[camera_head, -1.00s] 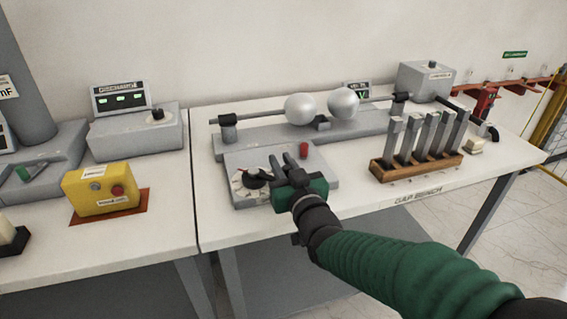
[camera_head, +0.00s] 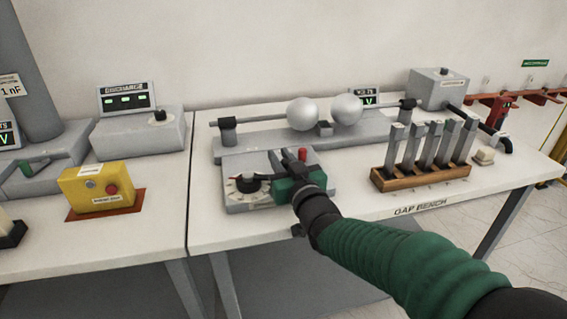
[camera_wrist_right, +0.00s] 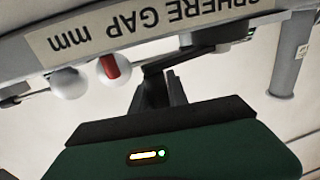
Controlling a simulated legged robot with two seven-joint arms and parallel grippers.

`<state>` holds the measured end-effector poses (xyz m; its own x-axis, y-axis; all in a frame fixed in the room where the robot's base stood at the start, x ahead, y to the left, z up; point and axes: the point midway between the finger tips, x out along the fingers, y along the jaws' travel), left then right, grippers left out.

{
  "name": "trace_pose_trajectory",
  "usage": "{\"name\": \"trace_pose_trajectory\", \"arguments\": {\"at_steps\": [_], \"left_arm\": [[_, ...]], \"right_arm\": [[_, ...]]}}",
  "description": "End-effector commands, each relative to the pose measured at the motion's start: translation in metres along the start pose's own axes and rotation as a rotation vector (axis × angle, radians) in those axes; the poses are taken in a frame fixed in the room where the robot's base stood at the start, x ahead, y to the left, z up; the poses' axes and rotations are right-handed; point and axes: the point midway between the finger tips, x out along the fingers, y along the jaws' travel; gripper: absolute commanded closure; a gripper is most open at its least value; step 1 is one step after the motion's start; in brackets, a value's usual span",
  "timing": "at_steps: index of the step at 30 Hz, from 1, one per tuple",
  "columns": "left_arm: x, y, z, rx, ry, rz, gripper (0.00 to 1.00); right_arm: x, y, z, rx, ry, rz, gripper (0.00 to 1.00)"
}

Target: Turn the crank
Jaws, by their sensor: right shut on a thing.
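The crank's black hub (camera_head: 248,183) sits on a round white dial on the grey control box of the sphere-gap device. In the right wrist view the dark crank arm (camera_wrist_right: 182,58) runs from the hub toward my fingers. My right gripper (camera_head: 283,162) is over the box, just right of the dial, shut on the crank. It also shows in the right wrist view (camera_wrist_right: 158,86), with its fingers at the arm's outer end. The handle itself is mostly hidden between the fingers. My left gripper is not in view.
A red knob (camera_head: 302,154) stands close behind my right gripper. Two silver spheres (camera_head: 302,114) on rods are behind the box. A wooden rack (camera_head: 422,178) with several grey posts is to the right. A yellow box (camera_head: 98,190) stands on the left table.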

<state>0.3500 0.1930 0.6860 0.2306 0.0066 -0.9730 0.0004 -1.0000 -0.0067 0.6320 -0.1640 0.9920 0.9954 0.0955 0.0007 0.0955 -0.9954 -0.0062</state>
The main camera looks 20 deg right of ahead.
Motion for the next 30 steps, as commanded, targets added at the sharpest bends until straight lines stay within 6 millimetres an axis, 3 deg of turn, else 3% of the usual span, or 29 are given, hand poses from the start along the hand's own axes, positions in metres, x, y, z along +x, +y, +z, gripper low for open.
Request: {"name": "trace_pose_trajectory", "arguments": {"at_steps": [1,6,24,25,30], "left_arm": [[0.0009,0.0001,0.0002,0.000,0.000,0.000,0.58],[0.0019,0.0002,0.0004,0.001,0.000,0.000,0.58],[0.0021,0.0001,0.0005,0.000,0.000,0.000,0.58],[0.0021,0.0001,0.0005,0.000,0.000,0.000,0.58],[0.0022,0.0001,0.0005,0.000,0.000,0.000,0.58]], "right_arm": [[0.0022,-0.0098,-0.0004,-0.001,0.002,-0.018,1.00],[0.0063,-0.0136,-0.0010,-0.003,0.001,-0.021,1.00],[0.0081,-0.0162,-0.0011,-0.007,0.000,-0.024,1.00],[0.0081,-0.0162,-0.0011,-0.007,0.001,-0.024,0.79],[0.0080,-0.0148,-0.0010,-0.006,0.001,-0.022,0.58]]}}
